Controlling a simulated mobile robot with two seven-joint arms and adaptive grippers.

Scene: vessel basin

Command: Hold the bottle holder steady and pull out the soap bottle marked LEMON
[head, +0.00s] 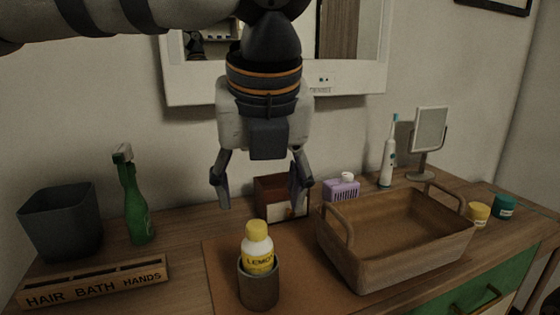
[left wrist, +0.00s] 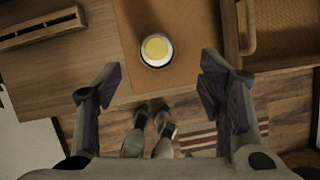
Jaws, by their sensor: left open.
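The soap bottle marked LEMON (head: 258,250) is white with a yellow cap and a yellow label. It stands upright in the grey-brown, cup-shaped bottle holder (head: 259,287) on a brown mat. In the left wrist view the yellow cap (left wrist: 156,48) shows from above, beyond the fingertips. My left gripper (head: 259,190) is open and empty, pointing down above and behind the bottle in the head view, apart from it. It also shows in the left wrist view (left wrist: 160,85) with its fingers wide apart. My right gripper is not in view.
A wooden basket (head: 395,255) stands right of the holder. A wooden HAIR BATH HANDS rack (head: 95,285), green spray bottle (head: 134,200) and dark bin (head: 62,222) are at left. A brown box (head: 282,198) and purple container (head: 342,190) stand behind. The mat (head: 222,270) is bare around the holder.

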